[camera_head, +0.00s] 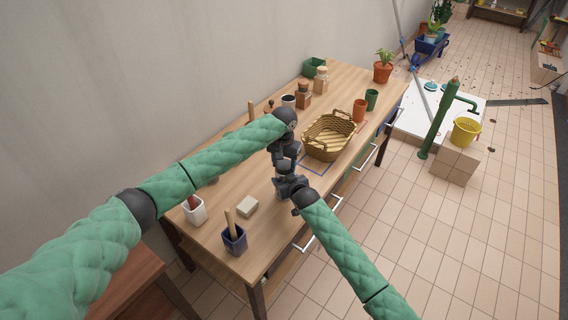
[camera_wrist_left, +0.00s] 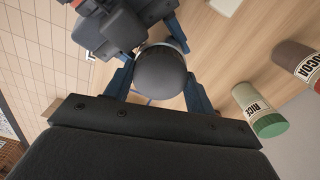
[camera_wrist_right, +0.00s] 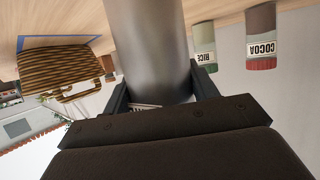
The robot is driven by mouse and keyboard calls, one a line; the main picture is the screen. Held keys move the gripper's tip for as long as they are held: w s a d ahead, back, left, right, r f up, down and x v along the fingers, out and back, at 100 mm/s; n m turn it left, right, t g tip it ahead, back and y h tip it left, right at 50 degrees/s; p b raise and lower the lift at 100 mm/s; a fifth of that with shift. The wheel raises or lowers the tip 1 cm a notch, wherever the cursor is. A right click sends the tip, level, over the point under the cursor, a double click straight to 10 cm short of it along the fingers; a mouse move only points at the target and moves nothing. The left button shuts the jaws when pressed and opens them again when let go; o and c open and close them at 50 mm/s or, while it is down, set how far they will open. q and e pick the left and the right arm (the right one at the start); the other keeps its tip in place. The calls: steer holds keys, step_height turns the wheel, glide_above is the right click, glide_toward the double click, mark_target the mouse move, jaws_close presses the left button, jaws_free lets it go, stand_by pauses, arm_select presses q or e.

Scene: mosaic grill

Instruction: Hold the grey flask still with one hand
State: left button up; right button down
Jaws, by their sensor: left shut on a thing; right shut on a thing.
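The grey flask is a smooth round body. In the left wrist view the flask (camera_wrist_left: 160,72) sits end-on between the blue fingers of my left gripper (camera_head: 285,152). In the right wrist view the flask (camera_wrist_right: 150,45) is a tall shiny cylinder between the fingers of my right gripper (camera_head: 290,186). Both grippers are shut on it, the left above the right in the head view. There the two grippers and arms hide most of the flask over the wooden workbench (camera_head: 222,232). I cannot tell whether its base touches the bench.
A wicker basket (camera_head: 328,138) stands just right of the grippers. Rice (camera_wrist_left: 259,112) and cocoa (camera_wrist_left: 297,62) jars are close by. Orange and green cups stand beyond the basket.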

arm_select(q)
steer(key=shift+m, duration=0.8)
steer(key=o, duration=1.1)
steer(key=shift+r, duration=0.1)
steer(key=shift+r, duration=2.2)
steer(key=shift+c, duration=0.5)
